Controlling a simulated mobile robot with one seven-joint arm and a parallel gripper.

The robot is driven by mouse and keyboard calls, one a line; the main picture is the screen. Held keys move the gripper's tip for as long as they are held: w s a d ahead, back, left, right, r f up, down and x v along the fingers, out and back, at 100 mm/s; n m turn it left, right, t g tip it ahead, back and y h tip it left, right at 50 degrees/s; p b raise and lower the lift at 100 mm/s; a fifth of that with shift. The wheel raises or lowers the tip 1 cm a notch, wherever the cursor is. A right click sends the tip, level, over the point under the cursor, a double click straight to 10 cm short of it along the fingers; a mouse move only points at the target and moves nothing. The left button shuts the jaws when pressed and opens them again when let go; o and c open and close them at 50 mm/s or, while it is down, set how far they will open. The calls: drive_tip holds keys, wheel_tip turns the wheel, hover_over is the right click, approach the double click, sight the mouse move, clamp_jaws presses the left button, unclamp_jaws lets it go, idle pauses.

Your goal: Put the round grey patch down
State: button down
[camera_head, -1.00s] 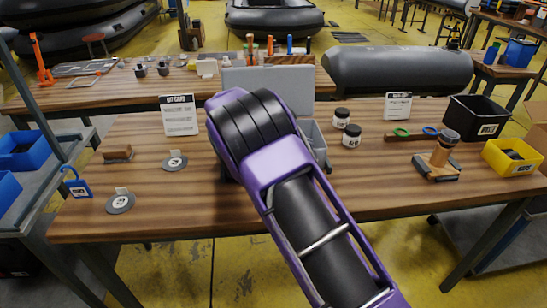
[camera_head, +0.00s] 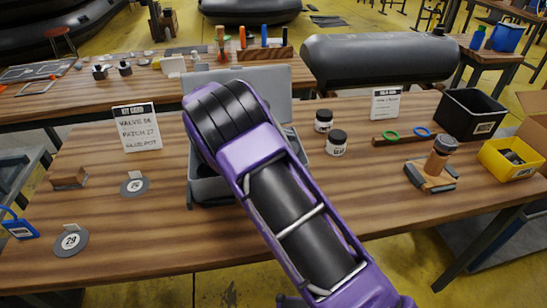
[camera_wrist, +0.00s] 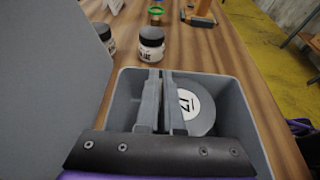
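A round grey patch (camera_wrist: 205,115) with a white number label lies or hangs inside the grey case (camera_wrist: 250,130) in the wrist view. The number looks like 27 or 17. My gripper (camera_wrist: 160,100) reaches down into the case, its two fingers close together with a narrow gap. The patch's left part is hidden by the right finger. I cannot tell whether the fingers hold its edge or a tab. In the head view the case (camera_head: 205,190) is partly hidden behind my arm, and the patch and my fingertips are hidden.
Two other grey patches (camera_head: 70,241) (camera_head: 135,186) lie on the table at left. A kit card (camera_head: 137,128) stands behind them. The case lid (camera_head: 240,88) is raised. Two jars (camera_head: 336,143) (camera_head: 323,120) stand right of the case.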

wheel_tip(320, 180, down, 7)
drive_tip(key=shift+b, duration=0.45)
drive_tip(key=shift+f, duration=0.15)
drive_tip(key=c, duration=1.1)
unclamp_jaws()
drive_tip(key=shift+o, duration=0.2)
drive_tip(key=shift+a+r, duration=0.1)
drive_tip(key=shift+r, duration=0.15)
drive_tip(key=v, duration=1.1)
drive_tip(key=shift+s+a+r+p, duration=0.1)
drive_tip(key=shift+a+p, duration=0.25)
drive_tip(key=shift+p, duration=0.05)
